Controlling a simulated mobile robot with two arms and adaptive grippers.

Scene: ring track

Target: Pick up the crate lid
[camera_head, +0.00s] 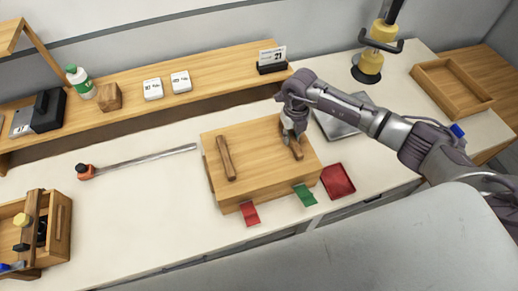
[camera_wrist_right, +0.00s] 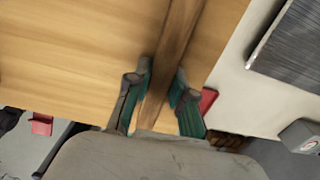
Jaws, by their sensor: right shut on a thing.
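The crate lid (camera_head: 258,148) is a wooden board with two bar handles, lying flat on top of the crate on the white counter. The left bar handle (camera_head: 226,158) is free. My right gripper (camera_head: 291,134) is at the right bar handle (camera_head: 297,149), shut on it. In the right wrist view the handle (camera_wrist_right: 171,60) runs between the two green-padded fingers (camera_wrist_right: 163,98), above the lid surface (camera_wrist_right: 75,45). The crate (camera_head: 270,189) shows only its sides under the lid. My left gripper is not in view.
A grey plate (camera_head: 339,120) is behind my right arm. A long metal bar (camera_head: 140,160) lies left. The counter between is clear.

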